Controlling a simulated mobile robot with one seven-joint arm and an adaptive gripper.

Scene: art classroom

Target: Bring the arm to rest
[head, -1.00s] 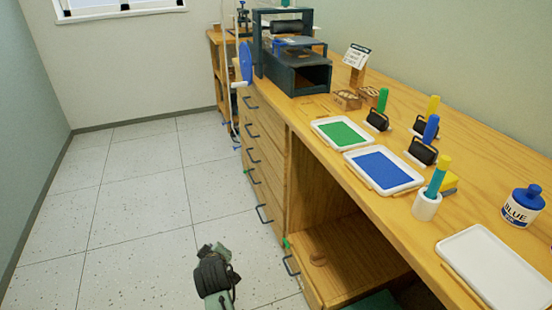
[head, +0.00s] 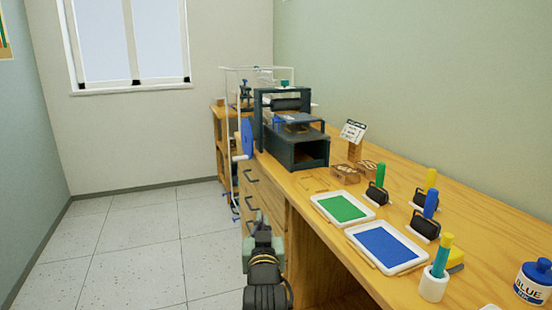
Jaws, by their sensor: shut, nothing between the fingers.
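My gripper (head: 262,232) shows at the bottom of the head view, in front of the bench drawers and left of the bench's front edge. Its fingers are shut with nothing between them. It points away from me and touches nothing that I can see. Part of my wrist fills the bottom edge of the view.
The wooden bench (head: 300,190) runs along the right wall. It bears a press (head: 292,130), a green ink tray (head: 342,208), a blue ink tray (head: 386,247), several rollers, a white cup (head: 433,285) and a blue ink bottle (head: 534,283). The floor (head: 140,250) at left is clear.

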